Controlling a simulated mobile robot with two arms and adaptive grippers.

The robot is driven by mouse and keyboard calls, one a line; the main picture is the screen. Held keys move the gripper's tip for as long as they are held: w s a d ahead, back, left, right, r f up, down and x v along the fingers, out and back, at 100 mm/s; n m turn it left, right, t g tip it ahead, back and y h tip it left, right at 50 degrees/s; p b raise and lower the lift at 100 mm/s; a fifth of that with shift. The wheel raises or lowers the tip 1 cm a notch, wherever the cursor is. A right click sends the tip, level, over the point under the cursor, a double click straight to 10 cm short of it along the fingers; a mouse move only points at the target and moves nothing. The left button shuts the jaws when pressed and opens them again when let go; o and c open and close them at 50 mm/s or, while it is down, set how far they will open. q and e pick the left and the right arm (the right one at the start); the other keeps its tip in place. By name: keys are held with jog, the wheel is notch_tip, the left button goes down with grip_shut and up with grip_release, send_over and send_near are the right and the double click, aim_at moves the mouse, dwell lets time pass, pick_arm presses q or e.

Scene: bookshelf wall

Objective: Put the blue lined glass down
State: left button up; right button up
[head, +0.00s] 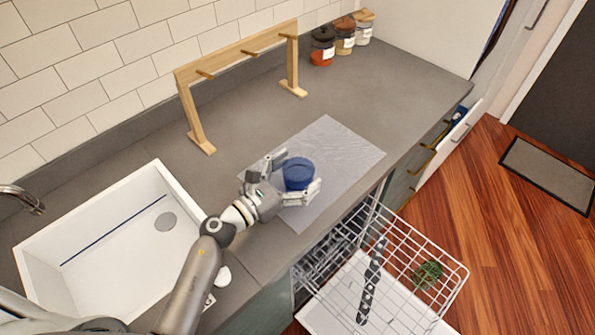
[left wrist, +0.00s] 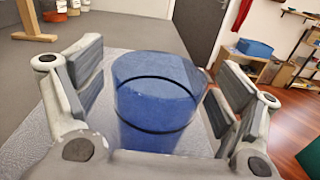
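The blue lined glass (head: 298,174) is upright over the grey mat (head: 345,150) on the counter and seems to rest on it, though its base is hidden. In the left wrist view the glass (left wrist: 158,100) is see-through blue with dark lines around it. My left gripper (head: 292,180) has one finger on each side of the glass. In the left wrist view narrow gaps show between the finger pads and the glass, so the gripper (left wrist: 160,85) looks open around it. My right gripper is not in view.
A wooden peg rack (head: 240,55) stands behind the mat, with several jars (head: 345,38) at the back. A white sink (head: 110,250) lies left. An open dishwasher with a wire rack (head: 415,262) is below the counter's front edge. The counter right of the mat is clear.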

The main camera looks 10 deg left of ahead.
pick_arm(q)
jog(key=shift+r, duration=0.2)
jog(key=b+v, duration=0.1)
jog(key=v, duration=0.4)
jog(key=b+v, duration=0.2)
jog(key=v, duration=0.3)
jog(key=shift+s+a+f+b, duration=0.2)
jog(key=shift+s+f+b, duration=0.05)
jog(key=shift+s+b, duration=0.05)
jog(key=shift+s+a+r, duration=0.2)
jog(key=shift+s+a, duration=0.2)
jog(key=shift+s, duration=0.15)
jog(key=shift+f, duration=0.1)
